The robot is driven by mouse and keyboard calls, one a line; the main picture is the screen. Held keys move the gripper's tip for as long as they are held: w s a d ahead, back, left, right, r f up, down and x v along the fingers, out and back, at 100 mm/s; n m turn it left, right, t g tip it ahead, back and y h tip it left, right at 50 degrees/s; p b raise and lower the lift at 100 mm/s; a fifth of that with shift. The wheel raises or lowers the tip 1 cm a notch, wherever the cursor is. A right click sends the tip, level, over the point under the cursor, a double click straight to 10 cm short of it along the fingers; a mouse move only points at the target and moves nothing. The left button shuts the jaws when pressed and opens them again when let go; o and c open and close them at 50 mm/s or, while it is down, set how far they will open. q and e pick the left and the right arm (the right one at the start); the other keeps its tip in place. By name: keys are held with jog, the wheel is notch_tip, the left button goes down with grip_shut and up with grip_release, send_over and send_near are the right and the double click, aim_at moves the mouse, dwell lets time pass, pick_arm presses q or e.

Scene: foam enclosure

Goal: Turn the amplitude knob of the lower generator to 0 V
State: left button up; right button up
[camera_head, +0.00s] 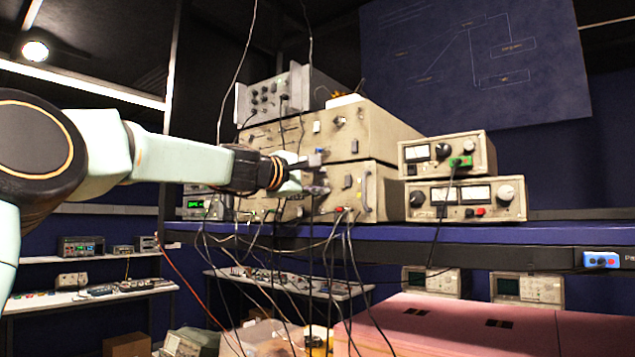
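Two large beige generators are stacked on the blue shelf in the middle. The upper generator (375,125) has knobs and switches on its front. The lower generator (379,193) is directly under it, with its front partly hidden behind my arm. My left gripper (316,175) reaches in from the left and is at the lower generator's front panel. Its fingertips overlap the panel's controls. I cannot tell whether they touch a knob or how far apart they are. The amplitude knob's pointer and any 0 V mark are not readable. My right gripper is not in view.
Two smaller beige meter units, an upper one (477,151) and a lower one (512,200), stand to the right. A grey instrument (267,100) sits on top of the stack. Several cables hang in front of the blue shelf (560,234). A pink case (460,330) is below.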

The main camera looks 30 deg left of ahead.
pick_arm(q)
jog(key=shift+o, duration=0.7)
jog(key=shift+f, duration=0.15)
jog(key=shift+d, duration=0.1)
